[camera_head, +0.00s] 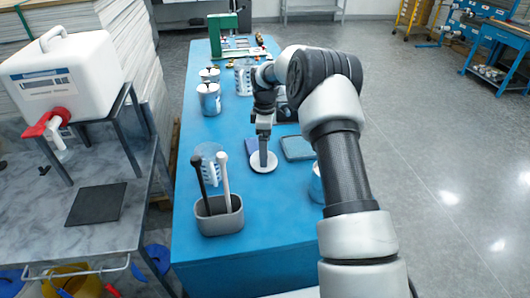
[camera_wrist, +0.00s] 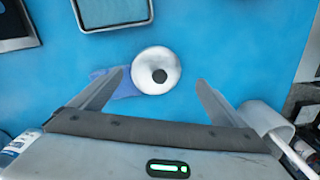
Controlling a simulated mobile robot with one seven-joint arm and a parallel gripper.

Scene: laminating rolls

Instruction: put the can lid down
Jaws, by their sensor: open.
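The can lid (camera_wrist: 145,71) is a round white disc with a dark knob in the middle. It appears to lie flat on the blue table (camera_wrist: 225,40). In the head view the lid (camera_head: 258,167) is at the middle of the table, under my gripper (camera_head: 264,160). In the wrist view my gripper (camera_wrist: 161,78) is open, with one finger on each side of the lid and a gap to each. The fingers hide none of the lid's face there; in the head view they cover part of it.
A grey holder (camera_head: 219,222) with a black and a white stick stands in front. A clear measuring jug (camera_head: 209,150) is behind it. Flat trays (camera_head: 298,148) lie to the lid's right. White canisters (camera_head: 209,102) stand farther back. A can (camera_head: 315,188) is partly behind my arm.

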